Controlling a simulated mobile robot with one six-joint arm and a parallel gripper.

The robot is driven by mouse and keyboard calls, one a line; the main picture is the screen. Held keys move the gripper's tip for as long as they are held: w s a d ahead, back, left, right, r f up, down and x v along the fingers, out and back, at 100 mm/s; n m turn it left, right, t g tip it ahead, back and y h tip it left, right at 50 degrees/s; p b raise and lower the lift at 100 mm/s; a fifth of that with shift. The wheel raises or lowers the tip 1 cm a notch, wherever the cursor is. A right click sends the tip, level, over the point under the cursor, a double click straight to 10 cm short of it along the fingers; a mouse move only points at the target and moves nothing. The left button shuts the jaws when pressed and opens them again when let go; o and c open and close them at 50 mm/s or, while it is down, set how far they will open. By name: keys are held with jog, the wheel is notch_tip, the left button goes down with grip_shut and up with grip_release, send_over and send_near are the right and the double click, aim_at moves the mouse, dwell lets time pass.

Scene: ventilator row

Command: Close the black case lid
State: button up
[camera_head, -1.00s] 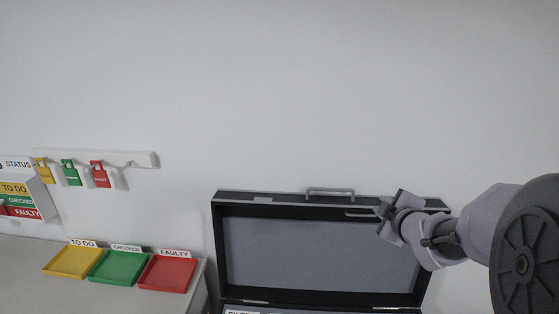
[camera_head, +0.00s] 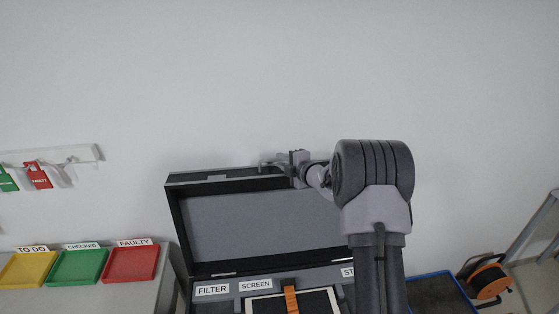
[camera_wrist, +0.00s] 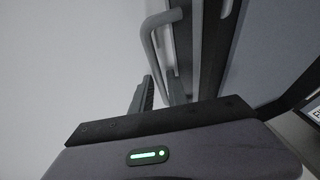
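The black case (camera_head: 184,225) stands with its lid (camera_head: 265,225) raised, its grey inner face toward me. A grey handle (camera_head: 263,166) sits on the lid's top edge and is partly hidden by my gripper (camera_head: 290,163). In the wrist view, the handle (camera_wrist: 150,45) stands out from the dark lid edge (camera_wrist: 212,55). My gripper (camera_wrist: 161,85) has its two fingers apart, with the handle's near end reaching down to the gap between them. I cannot tell whether they touch it.
Inside the case are FILTER (camera_head: 212,290) and SCREEN (camera_head: 255,285) labels and a light panel with an orange strap (camera_head: 291,300). Yellow, green and red trays (camera_head: 131,263) stand on the left table.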

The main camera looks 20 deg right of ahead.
jog(key=shift+x, duration=0.95)
grip_shut()
dwell(0.7)
